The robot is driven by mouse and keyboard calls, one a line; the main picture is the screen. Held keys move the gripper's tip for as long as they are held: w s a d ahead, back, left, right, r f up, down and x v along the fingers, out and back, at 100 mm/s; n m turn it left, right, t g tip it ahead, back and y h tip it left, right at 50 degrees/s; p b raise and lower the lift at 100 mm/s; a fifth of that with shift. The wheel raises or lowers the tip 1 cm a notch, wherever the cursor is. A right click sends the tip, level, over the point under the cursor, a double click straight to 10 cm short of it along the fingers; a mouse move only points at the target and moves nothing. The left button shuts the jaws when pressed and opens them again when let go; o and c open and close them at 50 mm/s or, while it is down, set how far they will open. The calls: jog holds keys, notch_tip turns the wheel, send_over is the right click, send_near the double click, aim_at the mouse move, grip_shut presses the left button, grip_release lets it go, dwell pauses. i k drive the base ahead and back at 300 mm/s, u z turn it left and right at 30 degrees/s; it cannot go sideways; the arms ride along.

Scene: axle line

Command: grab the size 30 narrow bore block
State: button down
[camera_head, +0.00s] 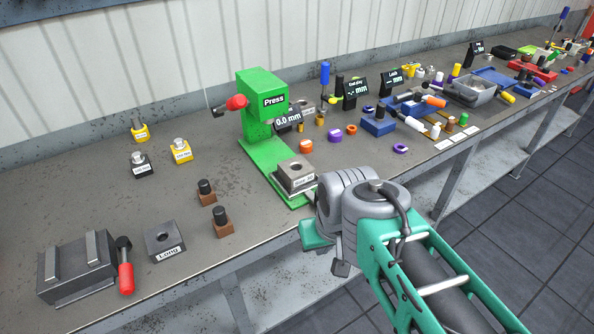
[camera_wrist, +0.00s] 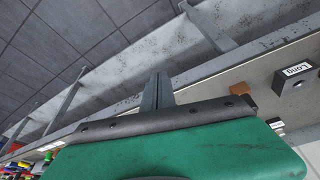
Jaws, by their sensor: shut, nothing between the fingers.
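A grey block (camera_head: 295,176) with a hole in its top and a white label sits on the base of the green press (camera_head: 262,105). Its label is too small to read surely. Another grey block (camera_head: 305,106) with a hole stands behind the press, partly hidden. I cannot tell which of them is the size 30 narrow bore block. My gripper (camera_wrist: 158,76) is shut and empty in the wrist view, over the bench's front edge. In the head view my arm stands in front of the press, to the right of its block, and hides the fingertips.
A grey block marked Long (camera_head: 165,243) and a dark fixture (camera_head: 72,270) with a red-handled tool (camera_head: 126,266) lie at front left. Small brown blocks (camera_head: 222,222) stand left of the press. The right of the bench (camera_head: 100,205) is crowded.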

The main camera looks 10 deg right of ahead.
aim_at(295, 179)
jog(key=z, duration=0.2)
jog(key=i, duration=0.35)
jog(key=u, duration=2.8)
